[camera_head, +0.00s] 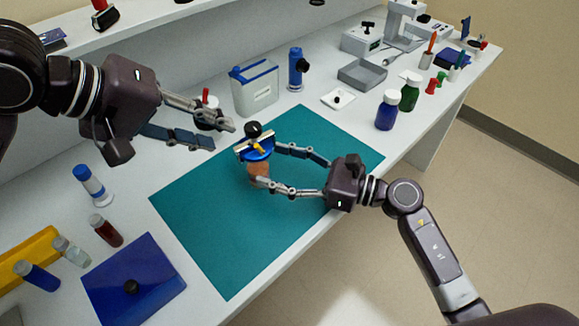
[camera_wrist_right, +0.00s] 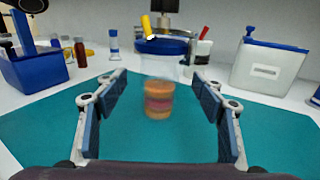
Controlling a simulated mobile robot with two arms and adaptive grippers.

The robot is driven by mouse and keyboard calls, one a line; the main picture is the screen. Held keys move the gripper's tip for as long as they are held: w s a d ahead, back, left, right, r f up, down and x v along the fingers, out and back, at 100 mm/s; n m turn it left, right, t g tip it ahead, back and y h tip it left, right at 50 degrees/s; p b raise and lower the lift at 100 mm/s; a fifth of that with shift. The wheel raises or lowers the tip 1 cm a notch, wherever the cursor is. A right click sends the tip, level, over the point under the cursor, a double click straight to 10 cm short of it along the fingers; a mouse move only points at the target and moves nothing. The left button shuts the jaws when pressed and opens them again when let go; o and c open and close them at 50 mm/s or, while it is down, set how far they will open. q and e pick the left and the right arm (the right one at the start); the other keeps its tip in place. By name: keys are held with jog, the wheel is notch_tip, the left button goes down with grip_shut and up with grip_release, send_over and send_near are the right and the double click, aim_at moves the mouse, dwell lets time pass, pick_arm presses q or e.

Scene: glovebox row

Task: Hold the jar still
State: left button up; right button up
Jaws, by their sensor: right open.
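The jar (camera_head: 259,170) is clear with orange-brown layered contents, and it stands upright on the teal mat (camera_head: 215,230). On top is a blue lid (camera_head: 262,154) with a yellow lever, a pale crossbar and a black knob. The jar body also shows in the right wrist view (camera_wrist_right: 158,98), below the blue lid (camera_wrist_right: 161,46). My right gripper (camera_head: 265,166) is open, with one finger on each side of the jar and gaps visible in the wrist view. My left gripper (camera_head: 222,136) is open and empty, up and left of the lid.
A white box with a blue-edged lid (camera_head: 256,92) and a blue bottle (camera_head: 296,70) stand behind the mat. A blue box with a black knob (camera_head: 132,287) and vials (camera_head: 105,230) are at left. Blue (camera_head: 387,110) and green (camera_head: 410,92) bottles stand at right. The near mat is clear.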

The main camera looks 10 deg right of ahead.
aim_at(256, 160)
jog(key=x, duration=0.5)
jog(key=c, duration=1.6)
